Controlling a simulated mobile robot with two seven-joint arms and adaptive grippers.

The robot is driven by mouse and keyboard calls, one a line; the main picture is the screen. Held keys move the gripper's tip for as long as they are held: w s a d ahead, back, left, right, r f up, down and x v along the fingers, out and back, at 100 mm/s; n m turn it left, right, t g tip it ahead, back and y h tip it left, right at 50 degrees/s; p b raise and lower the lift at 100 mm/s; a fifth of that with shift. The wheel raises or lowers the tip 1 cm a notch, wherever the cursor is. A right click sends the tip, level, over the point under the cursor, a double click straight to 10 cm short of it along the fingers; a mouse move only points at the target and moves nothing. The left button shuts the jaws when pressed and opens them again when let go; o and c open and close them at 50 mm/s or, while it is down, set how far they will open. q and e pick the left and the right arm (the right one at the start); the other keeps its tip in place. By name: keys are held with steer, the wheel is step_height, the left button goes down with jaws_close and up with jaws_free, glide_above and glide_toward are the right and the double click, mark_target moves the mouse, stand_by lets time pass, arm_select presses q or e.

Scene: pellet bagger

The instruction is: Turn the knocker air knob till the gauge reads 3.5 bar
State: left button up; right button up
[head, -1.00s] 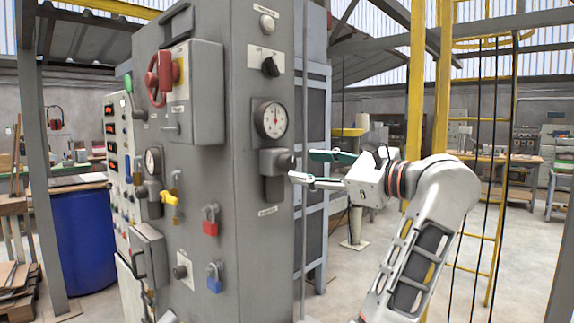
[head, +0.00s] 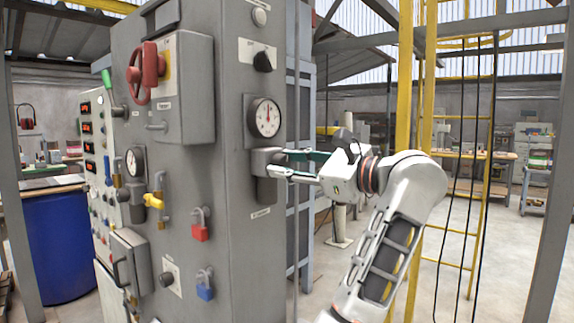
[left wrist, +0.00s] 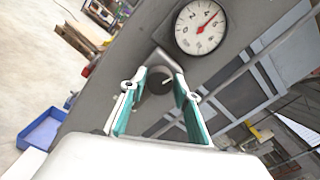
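The knocker air gauge (head: 265,117) is a round white dial on the side of the grey cabinet. In the left wrist view, the knob lies between the two fingertips (left wrist: 159,82) with gaps visible on both sides. In the head view the fingers partly hide the knob. My right gripper is not in view.
The grey cabinet (head: 240,270) also carries a black selector knob (head: 264,61), a red handwheel (head: 143,73), a second gauge (head: 134,161), and red (head: 200,226) and blue (head: 205,286) padlocks. A yellow post (head: 404,100) and ladder stand behind my arm.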

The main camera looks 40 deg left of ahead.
arm_select(q)
steer(key=c, duration=0.4)
steer(key=shift+c, duration=0.2)
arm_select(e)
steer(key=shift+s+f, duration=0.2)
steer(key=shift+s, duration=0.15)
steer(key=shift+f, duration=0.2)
